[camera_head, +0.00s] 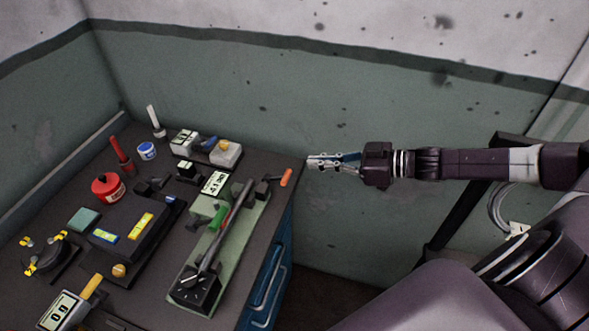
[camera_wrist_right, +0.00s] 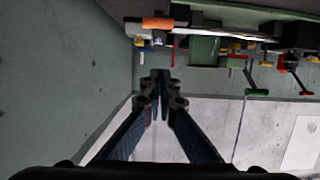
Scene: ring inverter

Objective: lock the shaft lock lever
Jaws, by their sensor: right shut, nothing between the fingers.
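A long green-based device (camera_head: 249,232) lies on the dark workbench, with a long grey shaft (camera_head: 226,226) along it. An orange-handled lever (camera_head: 286,178) sits at its far right end. A green-handled lever (camera_head: 216,218) stands beside the shaft. Which one is the shaft lock lever I cannot tell for sure. My right gripper (camera_head: 312,161) is shut and empty, just right of and beyond the orange handle, apart from it. In the right wrist view the shut gripper (camera_wrist_right: 160,76) points toward the bench side, with the orange handle (camera_wrist_right: 158,23) above its tips.
The bench also holds a red can (camera_head: 108,188), a blue-labelled jar (camera_head: 146,151), a dark box with yellow and blue levels (camera_head: 113,250), a scale (camera_head: 61,313) and small instruments. Walls (camera_head: 330,115) stand close behind and left. The bench's right edge is near my gripper.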

